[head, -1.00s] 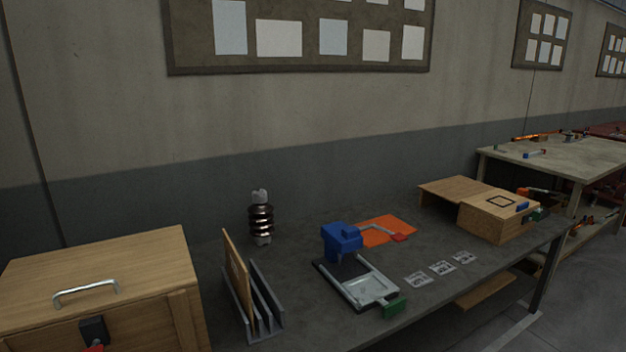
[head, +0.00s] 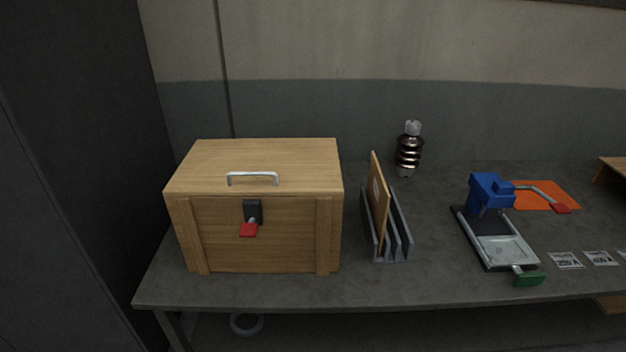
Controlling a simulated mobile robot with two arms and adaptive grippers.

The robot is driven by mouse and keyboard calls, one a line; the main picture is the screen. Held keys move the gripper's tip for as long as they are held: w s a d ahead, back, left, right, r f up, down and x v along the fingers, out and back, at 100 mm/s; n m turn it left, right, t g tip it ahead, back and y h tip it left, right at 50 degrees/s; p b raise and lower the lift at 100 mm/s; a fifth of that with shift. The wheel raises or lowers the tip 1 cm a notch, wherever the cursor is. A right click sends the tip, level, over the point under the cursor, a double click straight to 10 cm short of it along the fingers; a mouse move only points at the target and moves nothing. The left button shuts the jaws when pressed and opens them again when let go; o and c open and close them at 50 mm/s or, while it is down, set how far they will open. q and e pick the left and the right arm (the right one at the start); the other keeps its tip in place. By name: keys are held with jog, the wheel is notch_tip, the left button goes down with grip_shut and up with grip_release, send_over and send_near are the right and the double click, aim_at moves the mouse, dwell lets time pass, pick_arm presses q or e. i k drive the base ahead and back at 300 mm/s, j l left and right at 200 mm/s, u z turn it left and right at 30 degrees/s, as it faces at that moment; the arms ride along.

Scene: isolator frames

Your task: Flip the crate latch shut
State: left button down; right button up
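A wooden crate (head: 210,235) with a closed lid stands at the left end of the grey workbench. A silver handle (head: 252,175) is on top of its lid. On its front is the latch (head: 252,211), a dark plate with a small metal arm and a red tab (head: 249,230) that points down and outward. I cannot tell from here whether the latch is engaged. Neither of my grippers shows in the head view.
Right of the crate, a grey rack (head: 398,250) holds an upright wooden board (head: 378,205). Behind it stands a brown ribbed insulator (head: 408,152). A blue clamp device (head: 490,192) with a green-handled tray and an orange sheet (head: 535,193) lie further right. A dark panel (head: 80,150) stands left of the bench.

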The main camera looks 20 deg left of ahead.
aim_at(249, 230)
jog(key=u, duration=1.2)
